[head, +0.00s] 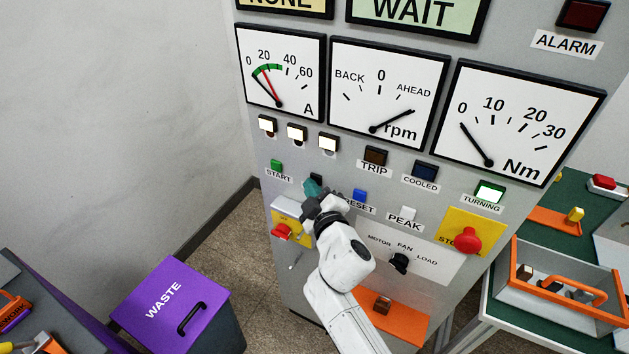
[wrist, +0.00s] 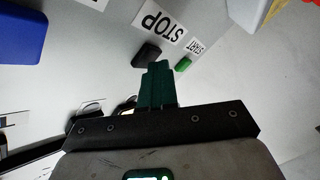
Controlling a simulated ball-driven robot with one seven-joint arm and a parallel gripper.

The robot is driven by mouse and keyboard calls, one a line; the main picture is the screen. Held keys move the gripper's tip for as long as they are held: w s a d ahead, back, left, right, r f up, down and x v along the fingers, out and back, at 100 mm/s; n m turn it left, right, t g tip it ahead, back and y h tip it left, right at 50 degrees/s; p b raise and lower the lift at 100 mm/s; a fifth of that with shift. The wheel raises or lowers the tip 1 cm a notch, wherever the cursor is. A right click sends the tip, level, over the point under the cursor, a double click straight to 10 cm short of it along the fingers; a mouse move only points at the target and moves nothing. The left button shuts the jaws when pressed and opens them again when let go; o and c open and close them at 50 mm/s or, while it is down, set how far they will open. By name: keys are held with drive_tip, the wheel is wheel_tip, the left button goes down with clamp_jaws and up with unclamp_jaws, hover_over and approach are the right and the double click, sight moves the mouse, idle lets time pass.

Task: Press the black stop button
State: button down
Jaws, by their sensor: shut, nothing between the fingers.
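The black stop button (wrist: 147,53) is on the grey control panel, just beside the tips of my gripper (wrist: 158,66) in the wrist view. Its STOP label (wrist: 163,30) is next to it. In the head view only a dark bit of the button (head: 316,178) shows above my gripper (head: 313,187), whose fingers hide the label. The teal fingers are shut together with nothing between them. They point at the panel close to the button; I cannot tell whether they touch it.
The green START button (head: 276,165) sits left of the stop button, and the blue RESET button (head: 359,195) right of it. A red knob (head: 281,231) on a yellow plate is below left. A red mushroom button (head: 467,238) and a black selector (head: 399,262) are further right.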

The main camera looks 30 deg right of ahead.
drive_tip(key=shift+s+a+b, duration=0.35)
drive_tip(key=shift+s+a, duration=0.15)
drive_tip(key=shift+a, duration=0.05)
drive_tip(key=shift+s+a+b, duration=0.6)
drive_tip(key=shift+s+a, duration=0.15)
drive_tip(key=shift+a, duration=0.3)
drive_tip(key=shift+s+a+b, duration=0.55)
drive_tip(key=shift+s+a, duration=0.15)
drive_tip(key=shift+a, duration=0.3)
drive_tip(key=s+d+f+m+g+h, duration=0.2)
drive_tip(key=s+d+f+m+g, duration=0.55)
drive_tip(key=s+d+f, duration=0.6)
drive_tip(key=s+a+f+g+y, duration=0.1)
drive_tip(key=s+g, duration=0.1)
drive_tip(key=s, duration=0.5)
drive_tip(key=s+a+f+g+y, duration=0.1)
drive_tip(key=s+a+f+g, duration=0.1)
drive_tip(key=s, duration=0.6)
drive_tip(key=s+a+f+m+g+y, duration=0.1)
drive_tip(key=s+g, duration=0.3)
drive_tip(key=s, duration=0.4)
drive_tip(key=shift+a+f+y, duration=0.3)
drive_tip(key=shift+f+y, duration=0.3)
